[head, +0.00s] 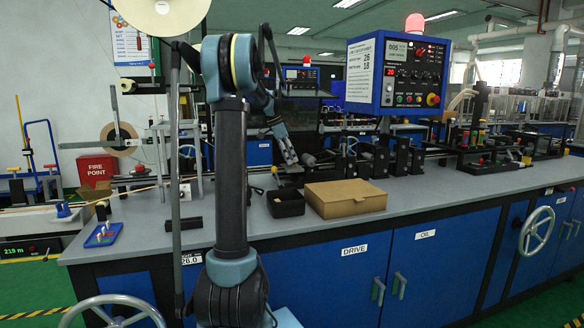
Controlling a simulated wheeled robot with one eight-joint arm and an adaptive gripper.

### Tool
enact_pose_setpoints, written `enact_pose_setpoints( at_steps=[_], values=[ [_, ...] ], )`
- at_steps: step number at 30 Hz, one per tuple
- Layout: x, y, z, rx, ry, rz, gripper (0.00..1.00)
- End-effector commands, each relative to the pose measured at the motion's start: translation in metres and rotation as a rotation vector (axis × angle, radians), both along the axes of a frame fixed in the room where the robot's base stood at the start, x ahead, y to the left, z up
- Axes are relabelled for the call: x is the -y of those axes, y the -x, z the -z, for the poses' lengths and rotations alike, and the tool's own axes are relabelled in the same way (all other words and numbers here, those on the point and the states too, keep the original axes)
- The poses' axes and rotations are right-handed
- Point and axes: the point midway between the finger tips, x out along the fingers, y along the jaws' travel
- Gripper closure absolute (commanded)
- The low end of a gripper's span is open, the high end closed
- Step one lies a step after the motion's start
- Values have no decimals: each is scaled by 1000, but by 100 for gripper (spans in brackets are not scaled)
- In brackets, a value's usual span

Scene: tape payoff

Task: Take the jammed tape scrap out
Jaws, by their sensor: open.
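My gripper (297,161) is open, pointing down over the machine line behind the dark open box. A small pale piece (309,160) shows just right of its fingertips. It is too small to tell whether it is the tape scrap or a roller, or whether the gripper touches it. A large pale tape reel (163,12) hangs at the top left. A tan tape roll (119,140) stands lower on the left, by a thin grey lever.
A black open box (285,205) and a closed cardboard box (345,198) stand on the grey bench (440,205) near its front edge. A blue control panel (398,72) rises behind them. Handwheels (537,232) stick out in front. The bench front right of the cardboard box is clear.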

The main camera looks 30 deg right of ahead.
Motion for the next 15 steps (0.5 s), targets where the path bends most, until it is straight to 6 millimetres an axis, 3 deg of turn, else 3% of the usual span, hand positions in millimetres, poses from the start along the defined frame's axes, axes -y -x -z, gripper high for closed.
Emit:
enact_pose_setpoints(
  at_steps=[4,11,15],
  values=[
    [4,1,11,0,0,0,54],
    [5,1,12,0,0,-1,54],
    [4,1,12,0,0,-1,68]
  ],
)
